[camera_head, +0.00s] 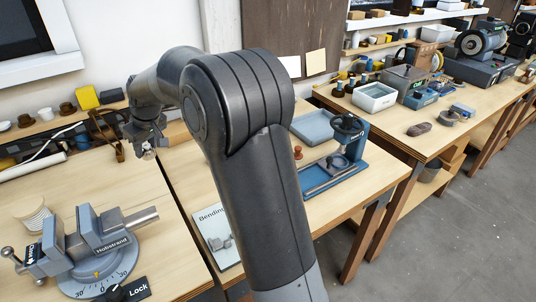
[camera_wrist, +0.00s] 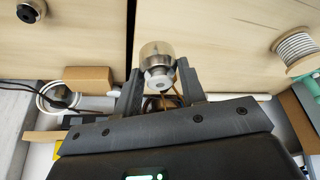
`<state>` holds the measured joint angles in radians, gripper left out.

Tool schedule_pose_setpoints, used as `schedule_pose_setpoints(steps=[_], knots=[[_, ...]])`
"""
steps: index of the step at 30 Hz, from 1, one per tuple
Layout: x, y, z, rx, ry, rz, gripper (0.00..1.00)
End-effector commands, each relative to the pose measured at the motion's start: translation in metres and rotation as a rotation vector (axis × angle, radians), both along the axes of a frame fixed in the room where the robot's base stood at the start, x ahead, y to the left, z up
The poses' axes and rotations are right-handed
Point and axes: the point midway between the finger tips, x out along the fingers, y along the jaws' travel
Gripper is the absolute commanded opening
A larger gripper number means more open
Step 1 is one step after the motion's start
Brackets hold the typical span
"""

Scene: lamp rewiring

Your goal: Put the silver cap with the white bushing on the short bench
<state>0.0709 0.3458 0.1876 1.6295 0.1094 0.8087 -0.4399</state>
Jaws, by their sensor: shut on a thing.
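My gripper (camera_wrist: 160,72) is shut on the silver cap (camera_wrist: 155,50), seen between its two dark fingers in the wrist view. The pale, whitish bushing (camera_wrist: 158,80) shows at the cap's near end. In the head view my gripper (camera_head: 149,153) is small, over the back of the benches at left, with the cap barely discernible at its tip. The left bench (camera_head: 95,187) carries the vise. The middle bench (camera_head: 189,240) carries a bending tool. Which one is the short bench is not certain. My arm hides part of the middle bench.
The grey vise (camera_head: 95,245) and a wire spool (camera_head: 33,218) stand on the left bench. A dark gap between bench tops shows in the wrist view. A back shelf holds small parts.

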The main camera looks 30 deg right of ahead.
Motion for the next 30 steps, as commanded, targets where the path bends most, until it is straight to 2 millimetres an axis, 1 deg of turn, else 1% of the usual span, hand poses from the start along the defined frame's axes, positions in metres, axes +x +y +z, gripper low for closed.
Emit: schedule_pose_setpoints(steps=[1, 2, 3, 5, 6, 8, 9, 11, 12, 14, 15, 17, 18, 20, 21, 24, 27, 30], knots=[[0.0, -0.031, -0.002, -0.001, 0.0, -0.05, 0.12], [-0.001, -0.047, -0.003, 0.0, 0.0, -0.075, 0.12], [-0.003, -0.068, -0.004, -0.001, 0.001, -0.108, 0.12], [-0.006, -0.1, -0.006, -0.002, -0.001, -0.159, 0.12], [-0.009, -0.121, -0.008, -0.002, -0.001, -0.194, 0.12], [-0.016, -0.151, -0.011, -0.002, 0.0, -0.244, 0.12], [-0.021, -0.171, -0.012, -0.001, 0.001, -0.278, 0.12], [-0.03, -0.201, -0.015, -0.002, 0.0, -0.329, 0.12], [-0.036, -0.22, -0.016, -0.001, 0.0, -0.363, 0.12], [-0.047, -0.248, -0.018, -0.001, 0.0, -0.414, 0.12], [-0.056, -0.267, -0.02, -0.001, 0.001, -0.447, 0.12], [-0.069, -0.294, -0.023, -0.002, 0.0, -0.498, 0.12], [-0.079, -0.312, -0.024, -0.002, 0.0, -0.532, 0.12], [-0.095, -0.338, -0.027, -0.003, 0.0, -0.583, 0.12], [-0.106, -0.355, -0.028, -0.002, 0.0, -0.618, 0.12], [-0.134, -0.391, -0.031, -0.002, -0.001, -0.698, 0.12], [-0.159, -0.42, -0.035, -0.002, -0.001, -0.765, 0.12], [-0.18, -0.441, -0.037, -0.002, -0.001, -0.816, 0.12]])
